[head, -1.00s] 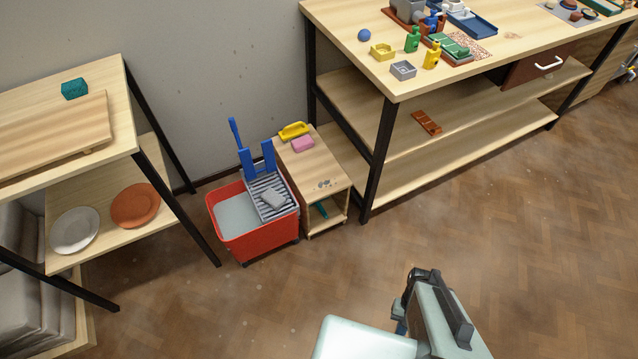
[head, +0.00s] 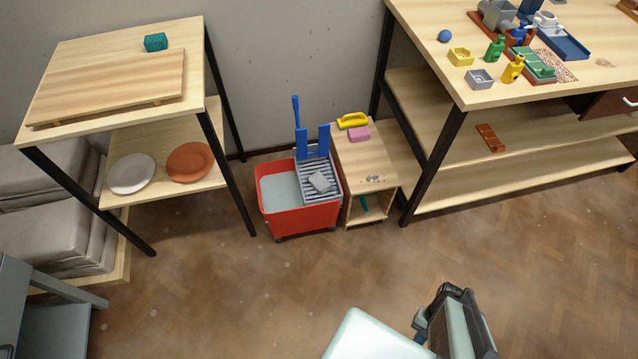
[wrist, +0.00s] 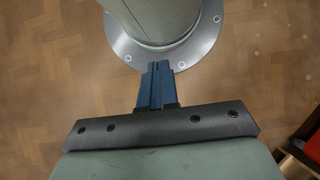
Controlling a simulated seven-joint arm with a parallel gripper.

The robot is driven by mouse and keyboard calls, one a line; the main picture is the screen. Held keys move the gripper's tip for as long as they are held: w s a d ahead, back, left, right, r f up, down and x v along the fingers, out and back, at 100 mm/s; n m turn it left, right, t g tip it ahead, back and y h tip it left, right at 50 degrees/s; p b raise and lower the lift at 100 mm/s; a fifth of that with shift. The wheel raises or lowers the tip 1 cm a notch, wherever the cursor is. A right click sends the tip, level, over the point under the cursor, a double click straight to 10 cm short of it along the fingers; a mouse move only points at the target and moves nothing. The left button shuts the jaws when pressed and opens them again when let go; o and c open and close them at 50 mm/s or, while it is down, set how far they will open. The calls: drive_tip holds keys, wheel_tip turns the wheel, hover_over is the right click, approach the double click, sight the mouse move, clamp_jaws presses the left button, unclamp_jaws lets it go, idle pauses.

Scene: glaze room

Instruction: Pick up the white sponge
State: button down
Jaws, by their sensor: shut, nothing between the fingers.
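A pale grey-white block, which looks like the white sponge (head: 319,181), lies tilted on the grey slatted wringer (head: 328,198) of a red mop bucket (head: 305,219). The bucket stands on the floor in the middle of the head view. In the head view my arm is at the bottom right, well apart from the bucket. The sponge does not show in the wrist view.
A small wooden stand (head: 362,160) beside the bucket holds a pink block (head: 358,133) and a yellow-handled item (head: 352,120). A shelf table (head: 60,90) stands left, a large workbench (head: 440,75) right. The floor (head: 250,290) in front of the bucket is clear.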

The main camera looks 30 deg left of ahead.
drive_tip(key=c, duration=1.8)
unclamp_jaws()
drive_tip(key=o, duration=1.7)
drive_tip(key=shift+a, duration=0.1)
